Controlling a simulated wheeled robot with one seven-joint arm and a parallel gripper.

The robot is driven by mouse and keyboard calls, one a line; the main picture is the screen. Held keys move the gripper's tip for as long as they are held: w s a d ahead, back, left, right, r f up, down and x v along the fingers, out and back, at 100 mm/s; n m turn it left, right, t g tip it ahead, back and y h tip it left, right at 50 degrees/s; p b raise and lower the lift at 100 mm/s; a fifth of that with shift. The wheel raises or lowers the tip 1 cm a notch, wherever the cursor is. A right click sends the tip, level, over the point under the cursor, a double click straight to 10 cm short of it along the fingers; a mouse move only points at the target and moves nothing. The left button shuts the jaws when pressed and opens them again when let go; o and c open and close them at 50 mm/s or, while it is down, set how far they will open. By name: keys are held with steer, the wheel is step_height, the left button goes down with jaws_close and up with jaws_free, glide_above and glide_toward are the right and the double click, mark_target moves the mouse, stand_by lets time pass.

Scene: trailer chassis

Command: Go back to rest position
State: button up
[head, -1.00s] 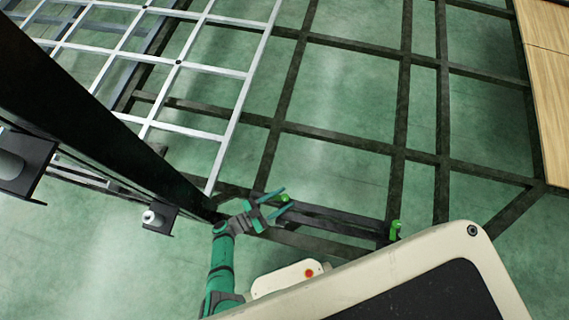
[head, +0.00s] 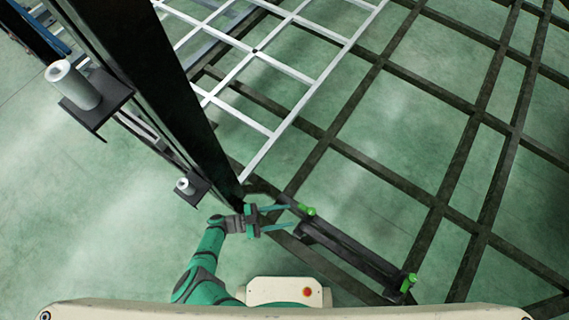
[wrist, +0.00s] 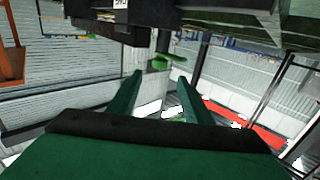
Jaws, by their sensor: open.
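My gripper (head: 284,217) is at the end of my green arm, low in the middle of the head view, beside the dark chassis frame. Its two green fingers are apart and nothing shows between them. In the wrist view the fingers (wrist: 155,98) point at a small green part (wrist: 160,63) just beyond the tips.
A white grid (head: 262,75) and dark beams (head: 400,185) extend beyond. Another green part (head: 409,282) sits lower right. Floor at left (head: 60,200) is clear.

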stand_by(0.3)
steer(key=s+a+r+n+t+y, duration=0.3)
steer(key=a+r+t+y, duration=0.2)
steer(key=a+r+t, duration=0.55)
steer(key=s+d+r+n+y, duration=0.3)
steer(key=r+n+y, duration=0.1)
steer(key=r, duration=0.3)
steer(key=s+d+r+n+t+y, duration=0.1)
steer(key=s+d+r+n+y, duration=0.2)
steer(key=r, duration=0.5)
steer(key=s+d+r+n+y, duration=0.3)
steer(key=d+r+n+y, duration=0.2)
steer(key=r, duration=0.3)
steer(key=shift+s+d+n+t+y, duration=0.15)
steer(key=shift+n+t+y, duration=0.25)
steer(key=shift+n, duration=0.1)
steer(key=c, duration=0.4)
steer(key=shift+o, duration=0.2)
